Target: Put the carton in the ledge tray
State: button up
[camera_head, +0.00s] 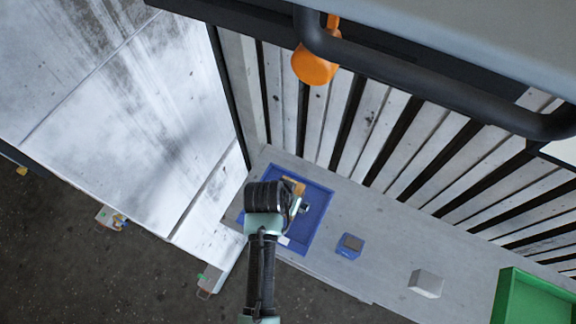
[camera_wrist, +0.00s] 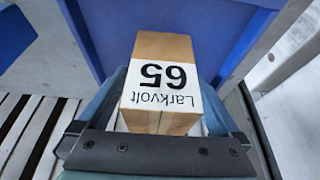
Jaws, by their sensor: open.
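The carton (camera_wrist: 162,70) is a brown box with a white label reading "Larkvolt 65", upside down in the wrist view. In the head view a small tan part of the carton (camera_head: 293,187) shows beside my wrist; the rest is hidden. The blue ledge tray (camera_head: 314,222) lies on the grey ledge, and its blue surfaces (camera_wrist: 240,30) surround the carton in the wrist view. The carton appears to be inside the tray; its contact with the floor is hidden. My gripper (camera_wrist: 163,82) is open, with its fingers on either side of the carton. My wrist covers part of the tray.
On the ledge (camera_head: 385,262), right of the tray, are a small blue box (camera_head: 349,246), a light grey block (camera_head: 426,283) and a green bin (camera_head: 535,300). A slatted surface (camera_head: 400,150), dark rail (camera_head: 430,88) and orange object (camera_head: 315,66) lie beyond.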

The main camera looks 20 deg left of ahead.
jog(key=b+v, duration=0.1)
jog(key=v, duration=1.1)
jog(key=shift+r, duration=0.15)
